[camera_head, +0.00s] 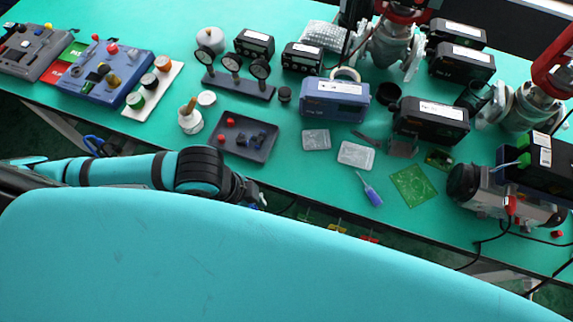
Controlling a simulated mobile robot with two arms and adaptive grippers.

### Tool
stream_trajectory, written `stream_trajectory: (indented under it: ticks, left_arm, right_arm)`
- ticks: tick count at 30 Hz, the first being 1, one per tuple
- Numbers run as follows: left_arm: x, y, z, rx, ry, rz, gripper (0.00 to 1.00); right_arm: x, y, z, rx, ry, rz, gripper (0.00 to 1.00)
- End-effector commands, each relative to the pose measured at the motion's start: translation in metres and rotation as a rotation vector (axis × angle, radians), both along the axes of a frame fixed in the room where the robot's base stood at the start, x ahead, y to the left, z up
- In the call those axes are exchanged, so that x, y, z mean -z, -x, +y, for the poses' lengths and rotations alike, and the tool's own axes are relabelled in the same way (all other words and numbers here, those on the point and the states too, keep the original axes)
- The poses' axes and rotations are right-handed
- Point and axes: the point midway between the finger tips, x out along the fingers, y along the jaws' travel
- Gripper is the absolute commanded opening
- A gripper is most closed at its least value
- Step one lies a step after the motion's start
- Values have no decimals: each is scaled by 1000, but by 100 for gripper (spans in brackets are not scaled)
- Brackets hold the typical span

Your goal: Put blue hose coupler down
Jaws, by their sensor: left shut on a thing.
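My left arm comes in from the left and ends in my left gripper (258,198) at the front edge of the green bench (310,190). The gripper is small and dark in the picture. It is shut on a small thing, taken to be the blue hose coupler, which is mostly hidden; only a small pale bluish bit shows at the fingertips. Beyond the gripper, a dark tray (232,147) lies on the bench with red caps (226,130) and small dark blue and black fittings (257,139) in it. My right gripper is not in view.
Clear boxes (356,154), a purple-handled tool (370,190) and a green circuit board (413,185) lie to the right. Gauges (231,64) and a blue-grey instrument (335,99) stand behind. Bench between tray and boxes is clear.

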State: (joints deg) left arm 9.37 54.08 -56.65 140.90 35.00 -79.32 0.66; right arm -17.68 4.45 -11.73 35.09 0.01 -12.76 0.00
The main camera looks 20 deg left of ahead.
Motion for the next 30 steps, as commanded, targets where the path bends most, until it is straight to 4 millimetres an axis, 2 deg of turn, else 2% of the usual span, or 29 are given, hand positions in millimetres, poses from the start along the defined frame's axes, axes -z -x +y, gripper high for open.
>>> stream_trajectory:
  ticks: [3,6,15,18,23,30]
  left_arm:
    - [0,-20,-4,7,0,-6,0]
    - [1,-46,-8,5,0,-5,0]
    - [9,-123,-21,5,0,-2,0]
    - [12,-141,-24,5,0,-2,0]
    - [15,-153,-25,6,0,0,0]
    - [44,-153,-25,6,-1,3,0]
  right_arm:
    - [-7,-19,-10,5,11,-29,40]
    - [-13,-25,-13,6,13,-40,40]
    - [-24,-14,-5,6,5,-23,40]
    - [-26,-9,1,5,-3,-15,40]
    - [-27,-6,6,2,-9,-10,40]
    - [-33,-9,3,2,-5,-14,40]
